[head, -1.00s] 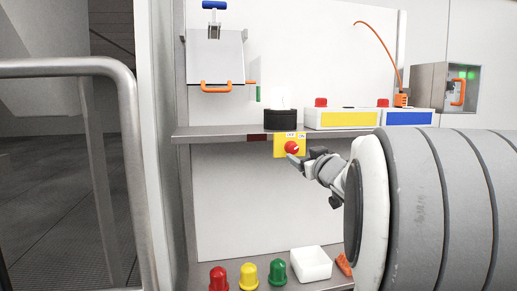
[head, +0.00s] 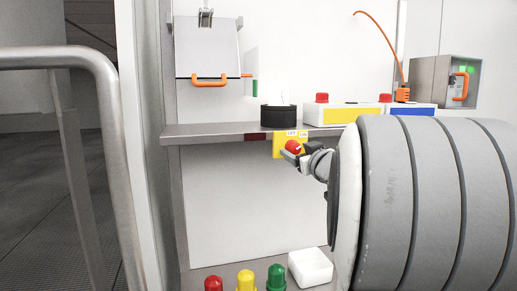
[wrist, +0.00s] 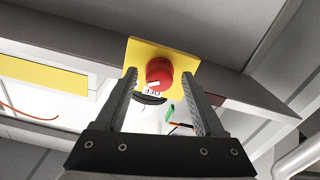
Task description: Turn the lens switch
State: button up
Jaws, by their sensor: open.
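The lens switch is a red round knob (head: 293,147) with a white mark, on a yellow plate (head: 277,150) at the shelf's front edge. In the wrist view the red knob (wrist: 159,72) sits on its yellow plate (wrist: 137,54) between my open fingers, near their tips. My gripper (wrist: 160,82) has a finger on each side of the knob; whether either touches it I cannot tell. A white label by the knob reads OFF, upside down. In the head view my gripper (head: 291,154) is at the knob and partly covers the plate.
A metal shelf (head: 220,132) holds a black round base (head: 279,116) and boxes with a yellow front (head: 345,115) and a blue front (head: 409,111). Below stand red, yellow and green domes and a white tray (head: 310,268). A metal rail (head: 125,190) is at left.

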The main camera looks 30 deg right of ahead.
jog(key=shift+w, duration=0.25)
grip_shut()
dwell(0.4)
